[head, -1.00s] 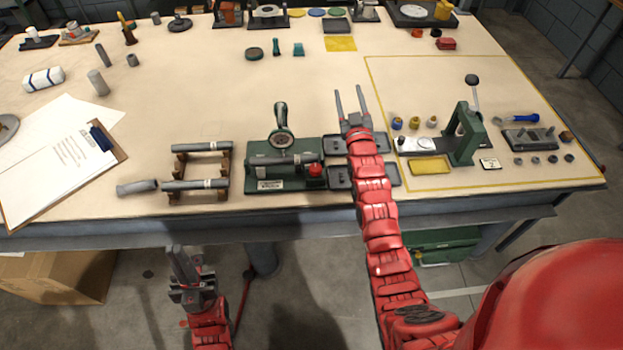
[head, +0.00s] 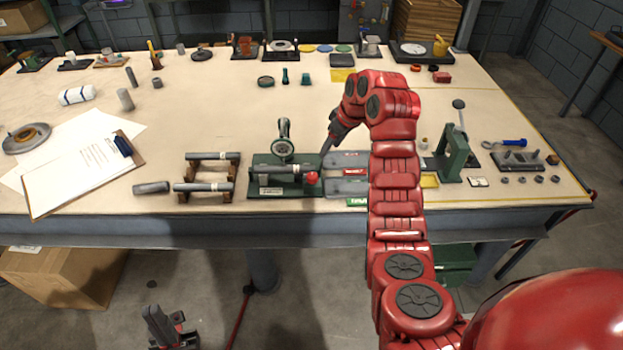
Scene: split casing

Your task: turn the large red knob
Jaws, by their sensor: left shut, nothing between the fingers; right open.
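The large red knob (head: 312,178) is on the right end of a green bench fixture (head: 287,191), which carries a grey cylinder (head: 268,171) and an upright round dial gauge (head: 283,146). My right gripper (head: 326,149) is open, its fingers pointing down and to the left, just behind and above the knob and apart from it in the picture. The wrist and arm hide part of the gripper, and the gap between the fingers is hard to see. My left gripper (head: 154,314) is shut and empty, low in front of the table near the bottom edge.
A green lever press (head: 447,155) stands to the right. The table's middle behind the fixture is mostly clear.

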